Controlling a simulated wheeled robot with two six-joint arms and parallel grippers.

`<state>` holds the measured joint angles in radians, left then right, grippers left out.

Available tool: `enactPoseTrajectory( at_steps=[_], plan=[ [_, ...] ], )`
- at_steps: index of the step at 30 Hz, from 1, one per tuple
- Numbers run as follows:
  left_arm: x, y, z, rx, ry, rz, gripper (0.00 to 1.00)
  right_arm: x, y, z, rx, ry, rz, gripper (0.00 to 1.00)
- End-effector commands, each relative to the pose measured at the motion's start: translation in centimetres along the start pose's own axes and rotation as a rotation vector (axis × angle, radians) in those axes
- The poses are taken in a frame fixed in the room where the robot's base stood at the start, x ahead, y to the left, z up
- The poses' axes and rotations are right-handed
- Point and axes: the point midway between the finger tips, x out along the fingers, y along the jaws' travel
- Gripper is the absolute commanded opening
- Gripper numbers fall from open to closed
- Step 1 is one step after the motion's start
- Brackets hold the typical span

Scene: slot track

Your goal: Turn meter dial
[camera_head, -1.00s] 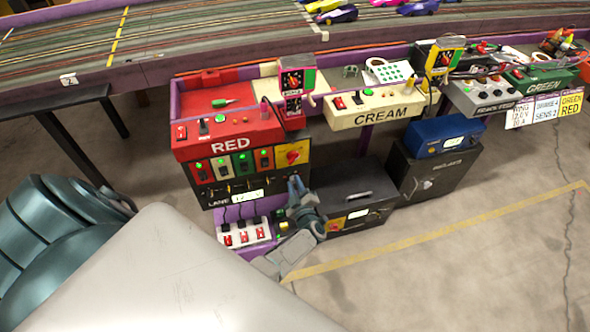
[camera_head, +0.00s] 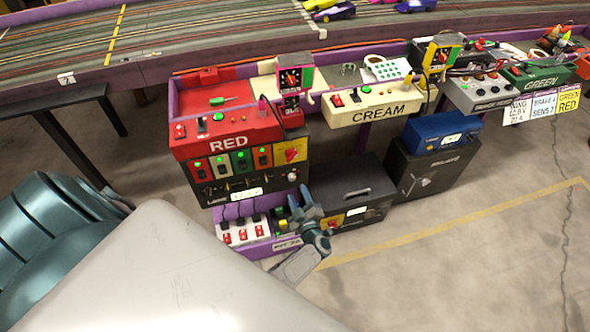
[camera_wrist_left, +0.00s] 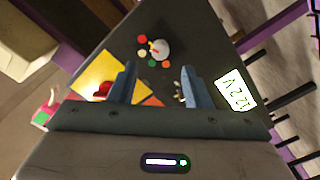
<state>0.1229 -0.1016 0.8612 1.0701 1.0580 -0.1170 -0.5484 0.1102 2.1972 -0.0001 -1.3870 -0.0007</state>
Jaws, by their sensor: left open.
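The meter is a dark box (camera_head: 350,179) standing on the floor, with a handle on top, a yellow plate and a lit display (camera_head: 357,211). In the left wrist view, its dark face shows a round pale dial (camera_wrist_left: 160,49) ringed by coloured dots, a red knob (camera_wrist_left: 102,91) on a yellow plate (camera_wrist_left: 100,76) and a display (camera_wrist_left: 236,89) reading about 12.2 V. My left gripper (camera_head: 303,204) is open and empty at the box's left front. In the wrist view its fingertips (camera_wrist_left: 159,70) point at the face, with the dial just beyond the gap. The left finger is close to the red knob. Contact cannot be told.
The red lane stand (camera_head: 229,142) and a purple tray with red switches (camera_head: 243,232) are left of my gripper. A dark safe-like box (camera_head: 430,175) with a blue unit (camera_head: 440,135) on it stands right. Floor (camera_head: 450,270) in front is clear.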

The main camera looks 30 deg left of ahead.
Motion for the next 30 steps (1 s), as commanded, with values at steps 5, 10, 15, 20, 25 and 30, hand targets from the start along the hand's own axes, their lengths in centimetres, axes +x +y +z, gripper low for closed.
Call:
enactPoseTrajectory(
  at_steps=[5,10,15,20,25,30],
  plan=[
    [-3.3,0.0,0.1,0.000,-0.002,-0.001,0.44,0.3,0.0,0.0,0.000,0.000,0.000,0.00],
    [-4.7,0.0,0.0,0.000,0.000,-0.001,0.44,0.1,0.0,-0.2,0.000,0.006,0.000,0.00],
    [-5.0,0.1,0.0,0.000,0.000,0.000,0.44,0.0,0.0,-0.3,0.001,0.005,0.000,0.00],
    [-4.9,0.0,0.0,0.000,0.000,0.000,0.44,0.0,0.0,-0.3,0.001,0.005,0.000,0.00],
    [-4.9,0.0,0.0,0.000,0.000,0.000,0.44,0.0,0.0,-0.3,0.001,0.005,0.000,0.00],
    [-5.0,-0.1,0.1,0.018,-0.030,0.021,0.44,-0.2,0.0,-0.5,0.001,0.011,0.000,0.00]
  ],
)
